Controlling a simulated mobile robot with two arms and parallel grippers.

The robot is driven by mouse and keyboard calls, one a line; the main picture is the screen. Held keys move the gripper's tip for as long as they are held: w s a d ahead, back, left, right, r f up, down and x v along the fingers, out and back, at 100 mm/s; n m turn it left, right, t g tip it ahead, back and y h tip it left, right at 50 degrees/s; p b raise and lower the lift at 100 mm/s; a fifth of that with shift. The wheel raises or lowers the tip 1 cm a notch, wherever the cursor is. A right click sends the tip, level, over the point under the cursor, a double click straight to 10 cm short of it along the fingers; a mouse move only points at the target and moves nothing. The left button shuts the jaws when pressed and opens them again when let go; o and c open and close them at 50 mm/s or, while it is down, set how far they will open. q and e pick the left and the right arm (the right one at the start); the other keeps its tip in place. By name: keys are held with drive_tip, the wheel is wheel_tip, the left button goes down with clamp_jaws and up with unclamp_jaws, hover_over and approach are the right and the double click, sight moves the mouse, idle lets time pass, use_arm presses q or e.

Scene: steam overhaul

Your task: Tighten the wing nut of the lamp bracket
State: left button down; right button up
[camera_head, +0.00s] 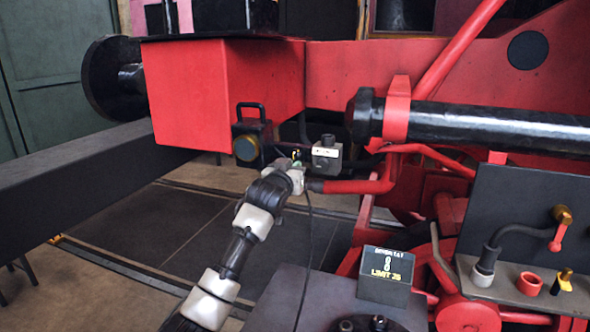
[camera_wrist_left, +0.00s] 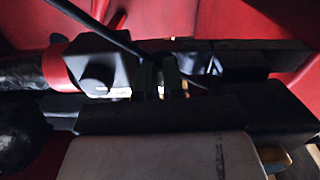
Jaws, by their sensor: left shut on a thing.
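My left gripper (camera_head: 295,157) is just right of the lamp, at the bracket. In the left wrist view my two dark fingertips (camera_wrist_left: 159,78) are close together, shut on a small pale thing. It sits where the wing nut (camera_wrist_left: 160,90) of the bracket would be, but is mostly hidden by the fingers. Its turn angle cannot be told. My right gripper is in neither view.
A grey box with a round knob (camera_head: 326,154) is close right of my left gripper; it also shows in the left wrist view (camera_wrist_left: 97,72). Red pipes (camera_head: 360,186) run below it. A dark sign block (camera_head: 386,276) stands at the front.

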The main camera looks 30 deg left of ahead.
use_arm(q)
drive_tip(key=shift+f+m, duration=0.2)
drive_tip(key=shift+m, duration=0.3)
drive_tip(key=c, duration=1.2)
unclamp_jaws()
drive_tip(key=shift+a+r, duration=0.1)
drive_tip(key=shift+r, duration=0.05)
drive_tip(key=shift+c, duration=0.2)
drive_tip(key=shift+s, duration=0.1)
drive_tip(key=b+v, duration=0.5)
drive_tip(key=v, duration=0.5)
drive_tip(key=shift+s, duration=0.4)
